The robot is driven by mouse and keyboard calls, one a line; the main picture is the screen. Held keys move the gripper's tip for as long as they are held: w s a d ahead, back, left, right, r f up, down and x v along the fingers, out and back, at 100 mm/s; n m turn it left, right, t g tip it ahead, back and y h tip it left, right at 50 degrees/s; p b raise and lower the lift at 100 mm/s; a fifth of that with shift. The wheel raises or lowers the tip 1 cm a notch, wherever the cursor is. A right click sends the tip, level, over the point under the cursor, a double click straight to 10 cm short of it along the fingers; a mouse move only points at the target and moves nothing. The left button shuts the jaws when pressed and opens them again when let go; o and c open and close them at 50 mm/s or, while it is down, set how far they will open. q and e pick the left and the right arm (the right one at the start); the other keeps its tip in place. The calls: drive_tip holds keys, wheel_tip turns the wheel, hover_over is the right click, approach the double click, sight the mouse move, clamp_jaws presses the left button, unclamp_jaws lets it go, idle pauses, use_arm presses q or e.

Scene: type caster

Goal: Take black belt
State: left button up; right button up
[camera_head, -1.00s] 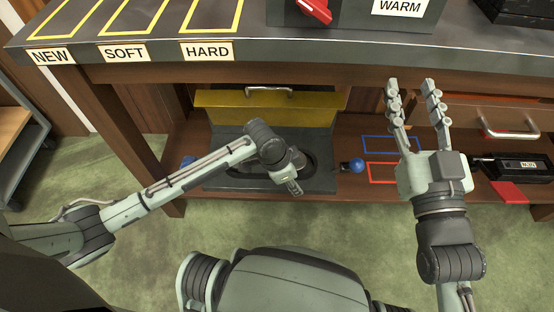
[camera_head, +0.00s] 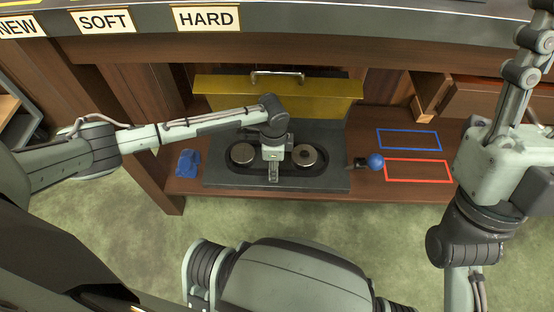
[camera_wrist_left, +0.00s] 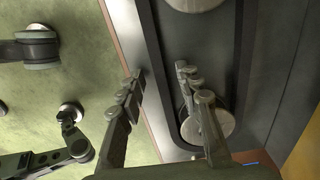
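The black belt (camera_head: 225,165) appears as a dark loop around two round metal pulleys, one on the left (camera_head: 242,153) and one on the right (camera_head: 306,156), in a dark grey base (camera_head: 330,178). My left gripper (camera_head: 272,177) points down between the pulleys, at the near side of the loop. In the left wrist view its two fingers (camera_wrist_left: 158,78) are apart, with a dark belt strand (camera_wrist_left: 158,60) showing between them; whether they touch it I cannot tell. My right gripper (camera_head: 536,45) is at the right edge, partly cut off, so its opening is unclear.
A yellow panel (camera_head: 230,100) with a metal handle stands behind the base. A blue ball knob (camera_head: 376,161) is to the right, a blue object (camera_head: 187,163) to the left. Blue (camera_head: 408,139) and red (camera_head: 418,169) outlined rectangles on the shelf are empty. The counter (camera_head: 340,22) overhangs above.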

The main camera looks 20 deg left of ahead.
use_arm(q)
drive_tip(key=shift+f, duration=0.15)
clamp_jaws()
idle(0.4)
